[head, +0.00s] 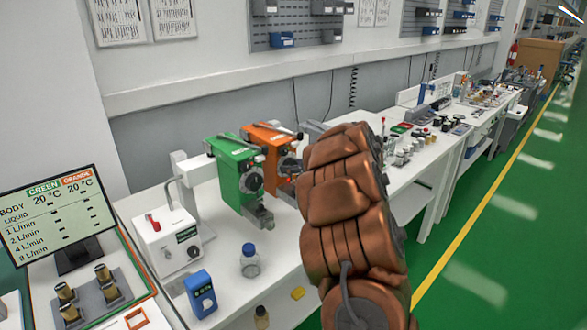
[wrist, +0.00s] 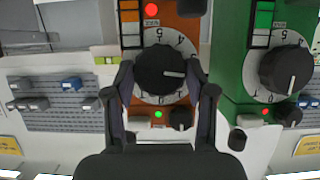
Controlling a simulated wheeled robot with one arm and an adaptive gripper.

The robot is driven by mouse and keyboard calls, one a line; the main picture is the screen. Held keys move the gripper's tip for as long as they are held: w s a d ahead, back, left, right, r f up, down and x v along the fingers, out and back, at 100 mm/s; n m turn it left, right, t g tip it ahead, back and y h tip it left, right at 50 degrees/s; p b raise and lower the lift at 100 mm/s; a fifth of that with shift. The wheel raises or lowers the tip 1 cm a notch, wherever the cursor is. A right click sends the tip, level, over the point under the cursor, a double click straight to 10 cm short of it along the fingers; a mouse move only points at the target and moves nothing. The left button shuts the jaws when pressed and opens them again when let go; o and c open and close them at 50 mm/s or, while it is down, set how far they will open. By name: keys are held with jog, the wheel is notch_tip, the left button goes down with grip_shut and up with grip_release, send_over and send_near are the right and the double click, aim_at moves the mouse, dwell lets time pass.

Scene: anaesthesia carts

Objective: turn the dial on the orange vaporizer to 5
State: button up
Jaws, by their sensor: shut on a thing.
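The orange vaporizer (head: 262,135) stands behind the green vaporizer (head: 234,160) on the white bench. In the wrist view, the orange vaporizer (wrist: 131,30) fills the upper middle, with its black round dial (wrist: 158,69) on a white numbered scale. The dial's white line points right in that picture; the number beside it is too small to read surely. My gripper (wrist: 160,73) is shut on this dial, one finger on each side. In the head view my copper-coloured arm hides the gripper and part of the orange vaporizer.
The green vaporizer's dial (wrist: 286,70) is close at the right in the wrist view. A blue-capped bottle (head: 250,262), a blue meter (head: 201,294) and a white box with a red switch (head: 168,242) stand on the bench. A screen (head: 57,218) is at left.

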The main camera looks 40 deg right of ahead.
jog(key=n+h+b, duration=0.1)
jog(key=b, duration=0.1)
jog(key=n+h+b, duration=0.1)
jog(key=b, duration=0.1)
jog(key=shift+a+f, duration=0.2)
jog(key=shift+f, duration=0.15)
jog(key=n+h+b, duration=0.1)
jog(key=b, duration=0.2)
jog(key=n+h+b, duration=0.1)
jog(key=n+b, duration=0.1)
jog(key=b, duration=0.1)
jog(key=shift+a+f+t+b, duration=0.1)
jog(key=shift+f+t+b, duration=0.1)
jog(key=shift+t+b, duration=0.15)
jog(key=n+h+b, duration=0.2)
jog(key=n+b, duration=0.1)
jog(key=b, duration=0.5)
jog(key=shift+a+t, duration=0.1)
jog(key=shift+t, duration=0.25)
jog(key=n+b, duration=0.1)
jog(key=b, duration=0.3)
jog(key=shift+r+n+t+h, duration=0.1)
jog(key=shift+n+t+h, duration=0.2)
jog(key=shift+n+h, duration=0.1)
jog(key=shift+r, duration=0.15)
jog(key=o, duration=1.2)
jog(key=shift+c, duration=0.2)
jog(key=shift+r+p, duration=0.25)
jog(key=shift+p, duration=0.2)
